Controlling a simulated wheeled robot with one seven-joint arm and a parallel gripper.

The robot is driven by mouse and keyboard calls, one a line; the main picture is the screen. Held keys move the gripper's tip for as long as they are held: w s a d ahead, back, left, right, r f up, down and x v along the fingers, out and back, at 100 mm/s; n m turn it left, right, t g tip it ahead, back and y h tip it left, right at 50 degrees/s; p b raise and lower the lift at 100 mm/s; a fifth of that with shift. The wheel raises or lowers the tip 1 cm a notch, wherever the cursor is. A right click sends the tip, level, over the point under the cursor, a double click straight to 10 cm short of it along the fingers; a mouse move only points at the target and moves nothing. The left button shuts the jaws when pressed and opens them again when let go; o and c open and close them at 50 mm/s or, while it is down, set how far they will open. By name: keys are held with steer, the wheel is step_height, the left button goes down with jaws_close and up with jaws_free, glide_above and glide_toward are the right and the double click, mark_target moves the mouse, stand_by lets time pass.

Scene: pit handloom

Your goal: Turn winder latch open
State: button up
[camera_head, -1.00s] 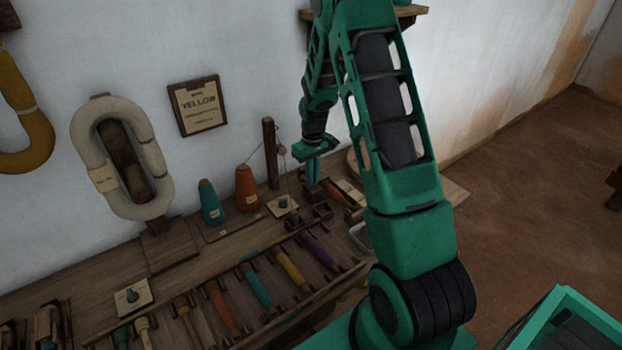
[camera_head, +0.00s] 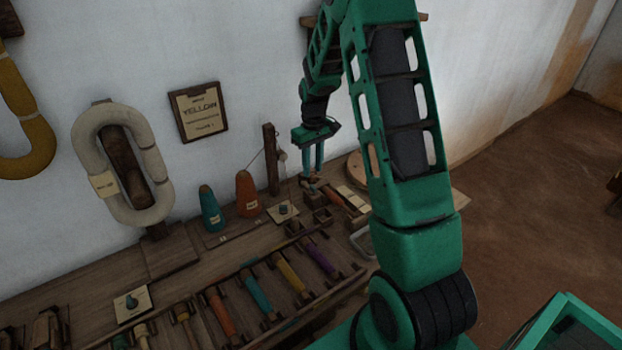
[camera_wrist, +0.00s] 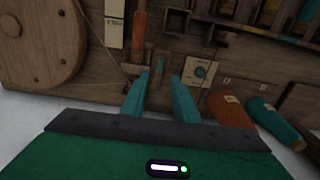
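My gripper (camera_head: 313,174) hangs above the back of the bench, fingers pointing down. In the wrist view its two teal fingers (camera_wrist: 158,90) stand apart with a gap between them. A narrow brown wooden piece (camera_wrist: 157,70) shows in that gap; I cannot tell if a finger touches it. No part is plainly marked as the winder latch. A dark upright post (camera_head: 270,158) with a thread stands left of my gripper. A cream plate with a small blue-grey knob (camera_head: 283,209) lies left of and below the fingers, and it also shows in the wrist view (camera_wrist: 199,71).
An orange cone (camera_head: 247,193) and a teal cone (camera_head: 211,208) stand left of the post. A rack of coloured bobbins (camera_head: 257,291) fills the front. A round wooden disc (camera_wrist: 40,45) lies on the other side. Another knob plate (camera_head: 131,303) is at the left front.

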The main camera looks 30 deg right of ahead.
steer(key=shift+r, duration=1.85)
steer(key=s+a+r+m, duration=0.1)
steer(key=s+r, duration=0.3)
steer(key=s, duration=0.8)
steer(key=s+a+r+m, duration=0.2)
steer(key=s+r+m, duration=0.1)
steer(key=s, duration=0.9)
steer(key=s+a+r+m, duration=0.2)
steer(key=s+r, duration=0.3)
steer(key=s, duration=0.8)
steer(key=shift+a+m, duration=0.2)
steer(key=shift+m, duration=0.3)
